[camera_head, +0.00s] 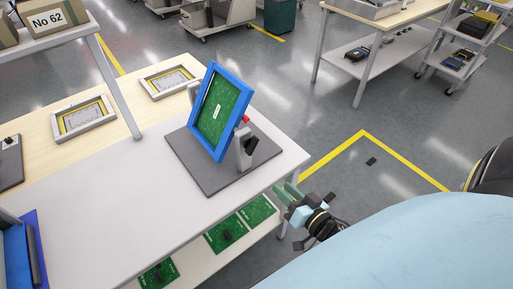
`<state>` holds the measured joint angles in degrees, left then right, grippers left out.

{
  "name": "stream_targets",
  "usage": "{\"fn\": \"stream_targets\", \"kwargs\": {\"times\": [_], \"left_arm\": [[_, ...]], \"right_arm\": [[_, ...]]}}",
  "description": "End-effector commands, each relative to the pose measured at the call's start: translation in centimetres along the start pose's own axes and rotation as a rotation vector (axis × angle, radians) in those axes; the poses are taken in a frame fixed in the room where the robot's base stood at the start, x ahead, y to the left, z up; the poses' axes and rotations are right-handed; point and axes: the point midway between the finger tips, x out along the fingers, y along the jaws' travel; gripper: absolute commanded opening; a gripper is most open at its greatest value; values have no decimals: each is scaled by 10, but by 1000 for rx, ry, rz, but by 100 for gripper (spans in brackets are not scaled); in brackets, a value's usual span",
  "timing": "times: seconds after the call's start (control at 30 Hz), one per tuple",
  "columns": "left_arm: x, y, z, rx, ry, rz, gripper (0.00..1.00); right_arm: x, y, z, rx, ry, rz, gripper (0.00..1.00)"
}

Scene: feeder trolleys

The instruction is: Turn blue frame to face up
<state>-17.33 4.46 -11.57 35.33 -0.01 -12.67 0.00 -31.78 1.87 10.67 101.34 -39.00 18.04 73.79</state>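The blue frame (244,91) holds a green circuit board (215,122) with a small white label. It is tilted steeply in a stand with a grey base plate (209,184), its board side showing towards me. A grey post (243,153) with a black knob (252,146) and a small red part (246,119) stands at its right side. My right gripper (288,192) is beyond the table's right edge, below and right of the stand and apart from the frame. Its greenish fingers look spread, with nothing seen between them. My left gripper is out of view.
The white table (110,222) is clear in front of the stand. Two light frames (84,117) (167,81) lie on the wooden surface behind. Green boards (227,234) lie on a lower shelf. A shelf post (118,86) rises at left. A blue item (18,250) is at lower left.

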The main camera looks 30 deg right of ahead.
Motion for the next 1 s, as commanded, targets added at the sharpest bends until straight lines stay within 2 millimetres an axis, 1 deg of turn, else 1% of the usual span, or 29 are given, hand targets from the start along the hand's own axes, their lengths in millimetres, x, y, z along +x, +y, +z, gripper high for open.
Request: {"fn": "stream_targets", "kwargs": {"times": [0.03,0.1,0.2,0.27,0.37,0.8,0.9,1.0], "left_arm": [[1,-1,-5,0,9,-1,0],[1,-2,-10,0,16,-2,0],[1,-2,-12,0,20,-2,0],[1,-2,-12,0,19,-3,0],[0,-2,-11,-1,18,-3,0],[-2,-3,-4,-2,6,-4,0],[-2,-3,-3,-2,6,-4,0],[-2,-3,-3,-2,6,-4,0]], "right_arm": [[-1,-8,-17,9,31,-31,33],[-2,-17,-34,20,60,-63,33],[-2,-24,-46,31,79,-88,33],[1,-26,-49,33,83,-94,33],[12,-28,-51,34,85,-97,33],[98,-35,-58,35,85,-94,33],[112,-36,-59,35,84,-94,33],[122,-37,-59,35,84,-94,33]]}}
